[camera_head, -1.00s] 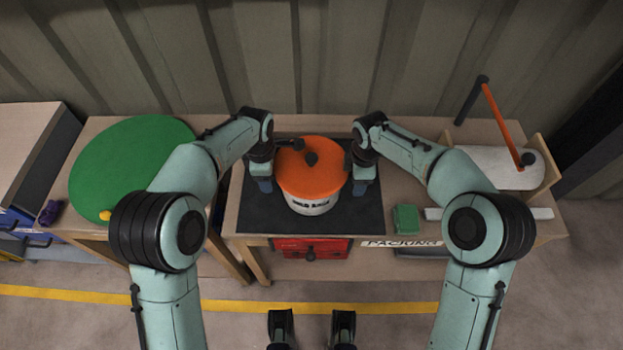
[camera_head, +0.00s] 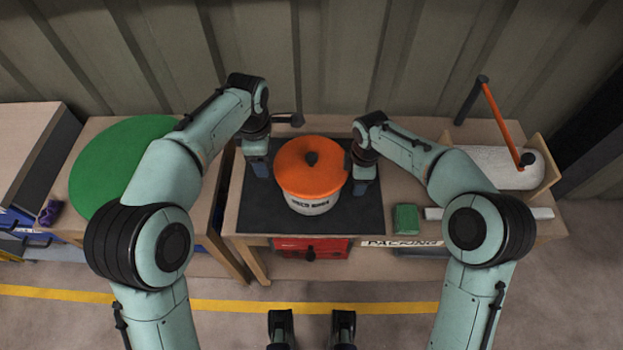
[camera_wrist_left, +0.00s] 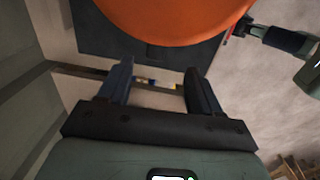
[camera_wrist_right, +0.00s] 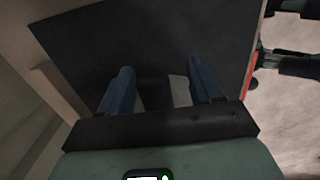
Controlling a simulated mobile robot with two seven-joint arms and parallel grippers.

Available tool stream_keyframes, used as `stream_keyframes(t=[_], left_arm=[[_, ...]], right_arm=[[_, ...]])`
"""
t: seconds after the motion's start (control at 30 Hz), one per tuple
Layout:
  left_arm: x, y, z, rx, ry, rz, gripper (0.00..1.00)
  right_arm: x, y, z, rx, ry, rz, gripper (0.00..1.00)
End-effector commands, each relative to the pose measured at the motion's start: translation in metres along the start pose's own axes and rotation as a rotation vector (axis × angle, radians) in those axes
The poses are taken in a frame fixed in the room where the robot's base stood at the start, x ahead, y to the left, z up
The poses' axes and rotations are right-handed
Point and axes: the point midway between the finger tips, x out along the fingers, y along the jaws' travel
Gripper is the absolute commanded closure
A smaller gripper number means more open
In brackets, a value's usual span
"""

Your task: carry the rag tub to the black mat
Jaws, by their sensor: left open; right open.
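The rag tub, white with an orange lid (camera_head: 310,165) and a dark knob, stands upright on the black mat (camera_head: 262,215). Its lid also shows at the top of the left wrist view (camera_wrist_left: 175,15). My left gripper (camera_head: 258,167) is open, left of the tub and apart from it. My right gripper (camera_head: 363,185) is open close beside the tub's right side; I cannot tell whether it touches. In the right wrist view its spread fingers (camera_wrist_right: 165,88) are over the black mat (camera_wrist_right: 140,45), with a pale patch and a dark patch between them.
A green round mat (camera_head: 120,165) lies on the left table with a purple item (camera_head: 49,212). Right of the black mat are a green block (camera_head: 406,218) and a white roll (camera_head: 500,167) with an orange bar. A red drawer (camera_head: 300,247) sits under the table front. A corrugated wall stands behind.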

Motion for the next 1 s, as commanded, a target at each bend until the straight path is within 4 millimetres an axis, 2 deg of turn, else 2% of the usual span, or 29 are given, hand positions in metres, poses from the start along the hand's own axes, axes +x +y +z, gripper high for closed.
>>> stream_keyframes(t=[0.13, 0.37, 0.47, 0.8, 1.0], left_arm=[[-0.023, 0.0, 0.0, 0.0, 0.0, 0.001, 0.36], [-0.034, 0.0, 0.0, 0.0, 0.0, 0.0, 0.36], [-0.034, 0.0, 0.0, 0.0, 0.001, -0.001, 0.36], [-0.034, 0.0, 0.0, 0.0, 0.001, -0.001, 0.36], [-0.034, 0.0, 0.0, 0.0, 0.001, -0.001, 0.36]], right_arm=[[0.0, 0.0, 0.0, 0.0, 0.0, 0.0, 0.36], [-0.008, 0.001, 0.0, 0.0, 0.0, 0.002, 0.36], [-0.024, 0.001, 0.0, 0.0, 0.001, 0.004, 0.36], [-0.094, 0.001, 0.0, 0.0, 0.001, 0.004, 0.36], [-0.117, 0.0, 0.0, -0.001, 0.001, 0.002, 0.36]])
